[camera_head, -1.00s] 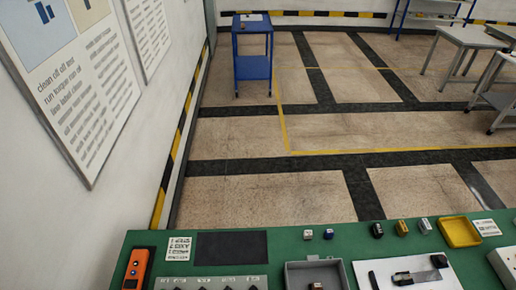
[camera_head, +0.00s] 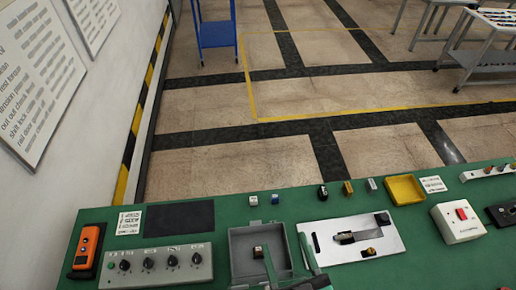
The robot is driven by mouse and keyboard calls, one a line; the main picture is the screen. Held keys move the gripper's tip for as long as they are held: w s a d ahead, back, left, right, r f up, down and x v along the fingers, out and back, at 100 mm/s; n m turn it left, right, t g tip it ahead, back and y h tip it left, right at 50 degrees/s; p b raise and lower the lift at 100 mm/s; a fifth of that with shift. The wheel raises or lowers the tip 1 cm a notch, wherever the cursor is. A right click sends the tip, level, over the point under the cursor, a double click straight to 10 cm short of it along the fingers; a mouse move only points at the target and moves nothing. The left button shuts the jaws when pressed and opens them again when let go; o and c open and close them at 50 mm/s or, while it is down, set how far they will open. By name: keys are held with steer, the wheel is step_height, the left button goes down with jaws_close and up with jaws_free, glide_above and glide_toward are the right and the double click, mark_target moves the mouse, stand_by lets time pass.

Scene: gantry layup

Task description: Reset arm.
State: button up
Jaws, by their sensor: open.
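My gripper (camera_head: 288,256) shows at the bottom edge of the head view, right of the middle. Its two greenish fingers point away from me and stand apart, with nothing seen between them. They overlap the right part of an open grey box (camera_head: 238,240) on the green bench top (camera_head: 110,214). A small dark block with a light top (camera_head: 258,252) lies in the box, close to the left finger. The rest of my arm is outside the picture or cut off by the bottom edge.
Right of the box lies a white plate (camera_head: 388,246) with dark parts. A knob panel (camera_head: 155,266) and an orange device (camera_head: 87,247) are left. Small blocks, a yellow tray (camera_head: 405,189) and a red-switch box (camera_head: 458,221) stand around. A blue cart (camera_head: 217,34) is beyond.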

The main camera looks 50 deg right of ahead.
steer(key=w+a+r+n+t+y+b, duration=0.2)
steer(key=w+r, duration=0.5)
steer(key=w, duration=0.1)
steer(key=w+a+r+n+t+y+b, duration=0.2)
steer(key=w+a+r+t+y, duration=0.15)
steer(key=a+r, duration=0.4)
steer(key=w+a+r+n+t+y+b, duration=0.1)
steer(key=w+a+r+t+y+b, duration=0.3)
steer(key=r, duration=0.6)
steer(key=a+r+n+g+y+p, duration=0.1)
steer(key=a+r+n+y+p, duration=0.15)
steer(key=a+r, duration=0.6)
step_height(320, 180, up, 25)
steer(key=p, duration=2.4)
steer(key=shift+s+d+y, duration=0.2)
steer(key=shift+s+y, duration=0.1)
